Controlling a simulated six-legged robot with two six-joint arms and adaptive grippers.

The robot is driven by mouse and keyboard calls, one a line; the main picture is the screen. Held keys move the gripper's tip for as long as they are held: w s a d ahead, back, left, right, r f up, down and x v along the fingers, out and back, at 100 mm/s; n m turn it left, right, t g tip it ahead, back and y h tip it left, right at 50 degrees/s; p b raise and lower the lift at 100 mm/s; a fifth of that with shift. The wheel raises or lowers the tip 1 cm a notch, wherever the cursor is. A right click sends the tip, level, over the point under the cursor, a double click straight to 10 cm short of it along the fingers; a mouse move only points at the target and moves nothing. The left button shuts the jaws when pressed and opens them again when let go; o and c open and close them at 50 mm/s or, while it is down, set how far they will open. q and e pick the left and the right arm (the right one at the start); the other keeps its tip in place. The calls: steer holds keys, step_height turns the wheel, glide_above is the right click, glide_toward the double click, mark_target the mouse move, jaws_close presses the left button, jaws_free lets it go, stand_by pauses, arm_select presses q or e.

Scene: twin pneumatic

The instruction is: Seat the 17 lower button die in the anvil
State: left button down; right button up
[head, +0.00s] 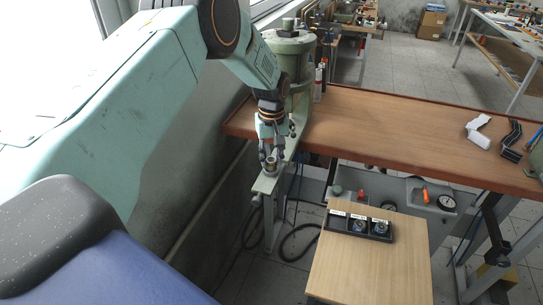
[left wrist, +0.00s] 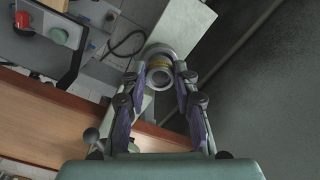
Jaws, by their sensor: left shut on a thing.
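My left gripper (head: 270,152) comes down beside the green press (head: 295,75) at the left end of the bench, over its pale lower arm (head: 264,184). In the left wrist view, my left gripper (left wrist: 157,76) has its two fingers closed around a small round die with a brass-coloured band (left wrist: 159,64). A pale round ring, seemingly the anvil (left wrist: 161,47), shows just beyond the die. The die and ring overlap in this view, so I cannot tell whether they touch. The die's size marking cannot be read. My right gripper is not in view.
A black tray (head: 330,225) with labelled compartments and round metal parts stands on a wooden-topped stand (head: 370,270). The brown bench (head: 400,130) is mostly clear, with white and black brackets at right. A wall is close on the left.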

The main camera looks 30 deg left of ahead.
mark_target(271, 162)
arm_select(q)
steer(key=shift+f+b, duration=0.55)
steer(key=shift+f, duration=0.35)
steer(key=c, duration=1)
jaws_free()
steer(key=shift+o, duration=0.2)
step_height(271, 162, up, 12)
steer(key=shift+s, duration=0.1)
